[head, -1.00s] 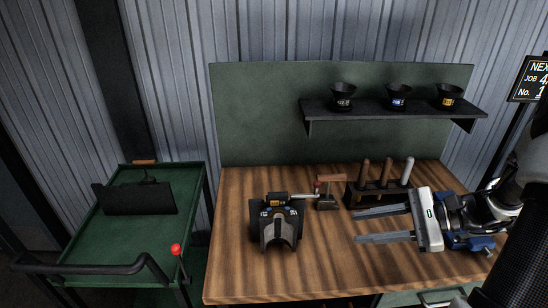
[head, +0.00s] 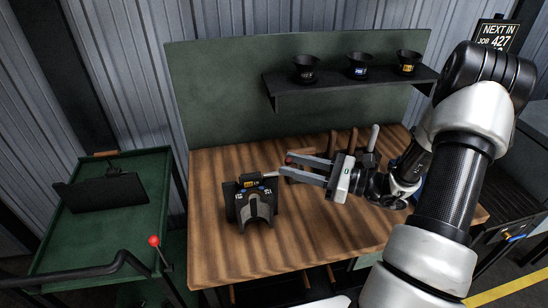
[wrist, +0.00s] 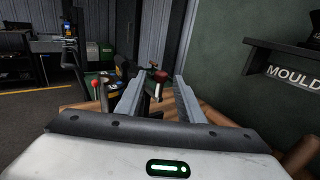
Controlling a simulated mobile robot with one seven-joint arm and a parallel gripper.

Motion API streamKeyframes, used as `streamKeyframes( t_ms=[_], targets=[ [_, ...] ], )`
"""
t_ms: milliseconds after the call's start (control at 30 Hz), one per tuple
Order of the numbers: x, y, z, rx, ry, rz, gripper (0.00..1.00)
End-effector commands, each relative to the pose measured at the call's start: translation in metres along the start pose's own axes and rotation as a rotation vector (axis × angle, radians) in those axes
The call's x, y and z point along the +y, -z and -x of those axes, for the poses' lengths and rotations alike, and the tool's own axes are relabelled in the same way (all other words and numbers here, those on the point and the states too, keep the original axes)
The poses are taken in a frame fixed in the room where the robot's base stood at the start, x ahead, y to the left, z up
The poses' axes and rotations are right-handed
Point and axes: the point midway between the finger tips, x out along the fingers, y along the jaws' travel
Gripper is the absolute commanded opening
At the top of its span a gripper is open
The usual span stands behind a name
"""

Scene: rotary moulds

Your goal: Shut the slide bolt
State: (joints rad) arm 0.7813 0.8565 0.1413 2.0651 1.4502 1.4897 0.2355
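The mould (head: 240,210), a dark block with a grey arched front and a yellow label, stands on the wooden bench. A pale rod (head: 270,174) sticks out from its upper right side; it looks like the slide bolt. A dark red knob (wrist: 161,76) shows between my fingers in the wrist view. My gripper (head: 286,164) is open, its two long grey fingers pointing left towards the mould's upper right side. In the wrist view the gripper (wrist: 157,80) has its fingers on either side of the knob. I cannot tell if they touch it.
A rack with upright handles (head: 374,138) stands behind my gripper. A shelf (head: 340,85) with three black cups is on the green back panel. A green trolley (head: 120,225) with a black clipboard and a red-knobbed lever is at the left. The bench front is clear.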

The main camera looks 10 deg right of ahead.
Motion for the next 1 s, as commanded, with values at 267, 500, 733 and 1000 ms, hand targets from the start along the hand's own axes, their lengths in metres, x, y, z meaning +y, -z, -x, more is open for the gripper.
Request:
streamKeyframes(
  t_ms=[267,500,733,1000],
  targets=[
    [0.001,-0.001,-0.046,0.000,-0.003,0.000,0.34],
    [0.000,0.000,-0.058,0.000,0.000,0.001,0.34],
    [0.000,0.000,-0.057,0.000,0.000,0.001,0.31],
    [0.000,0.000,-0.057,0.000,0.000,0.001,0.00]
  ],
)
